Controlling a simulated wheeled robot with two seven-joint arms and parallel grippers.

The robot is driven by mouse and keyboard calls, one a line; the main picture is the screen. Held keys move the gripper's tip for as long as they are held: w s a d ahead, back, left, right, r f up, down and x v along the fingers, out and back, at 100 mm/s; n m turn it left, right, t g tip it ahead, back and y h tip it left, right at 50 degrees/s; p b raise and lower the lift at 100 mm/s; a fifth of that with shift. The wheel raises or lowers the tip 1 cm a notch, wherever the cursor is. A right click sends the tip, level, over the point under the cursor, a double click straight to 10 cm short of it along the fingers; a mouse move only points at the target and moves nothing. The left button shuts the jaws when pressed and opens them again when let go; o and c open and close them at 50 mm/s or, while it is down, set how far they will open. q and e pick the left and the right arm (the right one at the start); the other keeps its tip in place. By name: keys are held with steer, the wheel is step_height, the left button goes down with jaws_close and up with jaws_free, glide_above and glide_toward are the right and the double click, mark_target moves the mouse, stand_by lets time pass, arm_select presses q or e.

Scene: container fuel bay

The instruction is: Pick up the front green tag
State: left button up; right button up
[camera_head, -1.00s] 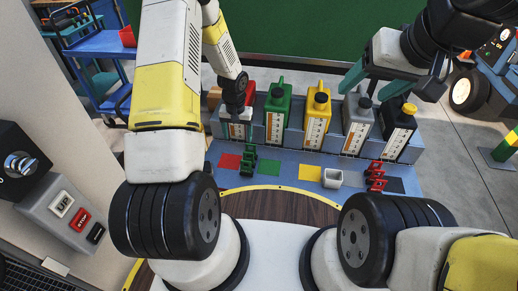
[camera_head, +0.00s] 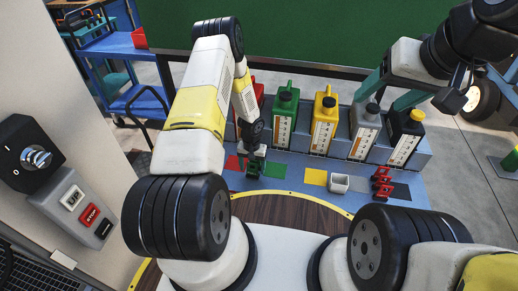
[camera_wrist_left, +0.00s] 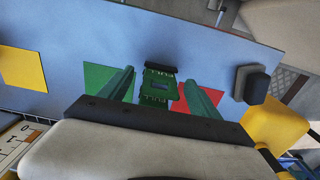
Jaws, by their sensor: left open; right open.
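Two green tags marked FUEL stand one behind the other on the blue mat, beside a red and a green square. The front green tag shows in the wrist view (camera_wrist_left: 160,70), at the upper end of the pair, and in the head view (camera_head: 253,174). The rear green tag (camera_wrist_left: 157,99) is partly hidden by my wrist. My left gripper (camera_head: 254,150) is above the tags; in the wrist view its open fingers (camera_wrist_left: 158,80) lie either side of them, with nothing visibly gripped. My right gripper (camera_head: 391,92) is open and empty above the grey and black cans.
Behind the mat, a blue rack holds several cans, including green (camera_head: 284,115), yellow (camera_head: 324,122), grey (camera_head: 365,130) and black (camera_head: 406,137). Red tags (camera_head: 382,182) and a small grey cup (camera_head: 340,183) stand to the right. A control box (camera_head: 75,208) is at left.

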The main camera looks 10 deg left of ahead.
arm_select(q)
steer(key=c, duration=1.4)
steer(key=shift+r, duration=0.15)
steer(key=shift+r, duration=0.25)
step_height(320, 180, up, 3)
steer(key=shift+r, duration=0.1)
steer(key=s+d, duration=0.1)
steer(key=s, duration=0.4)
steer(key=s+d, duration=0.1)
steer(key=s, duration=0.4)
steer(key=s+d+r, duration=0.1)
steer(key=s, duration=0.4)
steer(key=shift+s+d, duration=0.25)
steer(key=shift+d, duration=0.1)
